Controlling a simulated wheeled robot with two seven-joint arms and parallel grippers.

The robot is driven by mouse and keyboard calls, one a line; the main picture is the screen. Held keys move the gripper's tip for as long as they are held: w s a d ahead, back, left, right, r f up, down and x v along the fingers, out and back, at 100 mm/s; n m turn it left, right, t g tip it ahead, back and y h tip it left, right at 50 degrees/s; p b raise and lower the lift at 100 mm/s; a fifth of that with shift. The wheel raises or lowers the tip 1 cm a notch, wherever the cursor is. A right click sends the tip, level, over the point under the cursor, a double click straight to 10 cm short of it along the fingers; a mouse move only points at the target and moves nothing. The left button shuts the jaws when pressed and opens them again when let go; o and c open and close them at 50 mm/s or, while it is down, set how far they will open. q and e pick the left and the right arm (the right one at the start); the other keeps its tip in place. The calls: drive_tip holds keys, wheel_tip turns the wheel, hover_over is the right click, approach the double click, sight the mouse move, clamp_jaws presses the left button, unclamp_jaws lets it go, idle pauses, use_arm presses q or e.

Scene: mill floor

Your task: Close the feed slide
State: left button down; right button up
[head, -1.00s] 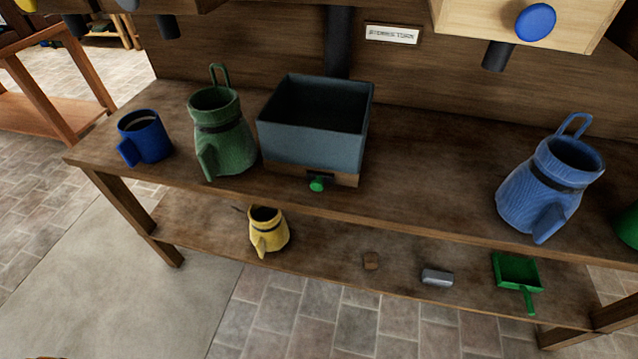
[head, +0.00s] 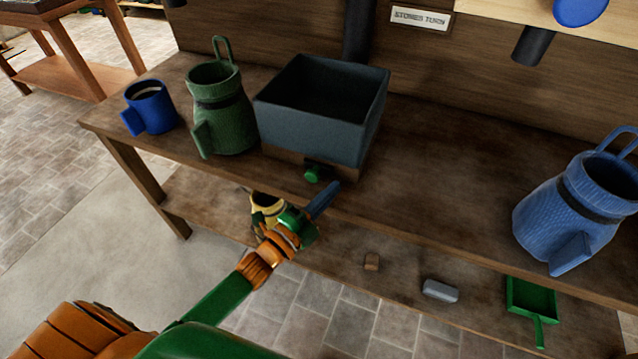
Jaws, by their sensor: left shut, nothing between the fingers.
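The feed slide is not plainly labelled; a green knob (head: 312,174) sticks out at the front of the wooden base under a grey-blue open-topped box (head: 312,130) on the bench. It looks like the handle of a slide there. My left gripper (head: 325,200) is shut and empty, its blue fingers just in front of and slightly right of the knob, near the bench's front edge. I cannot tell whether the fingers touch the knob. My right gripper is not in view.
A green jug (head: 222,115) and a blue mug (head: 150,108) stand left of the box; a blue jug (head: 570,205) stands right. The lower shelf holds a yellow jug (head: 266,203), partly hidden by my left arm, and a green scoop (head: 531,297). The bench (head: 440,175) right of the box is clear.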

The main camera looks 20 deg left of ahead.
sight(288, 186)
use_arm(q)
drive_tip(key=shift+x, duration=1.05)
drive_tip(key=a, duration=0.2)
drive_tip(key=a+f, duration=0.1)
drive_tip(key=a, duration=0.1)
drive_tip(key=shift+s+f, duration=0.1)
drive_tip(key=shift+s, duration=0.1)
drive_tip(key=a+b, duration=0.1)
drive_tip(key=a, duration=0.6)
drive_tip(key=shift+w+a+b, duration=0.15)
drive_tip(key=shift+a+b, duration=0.2)
drive_tip(key=shift+d, duration=0.1)
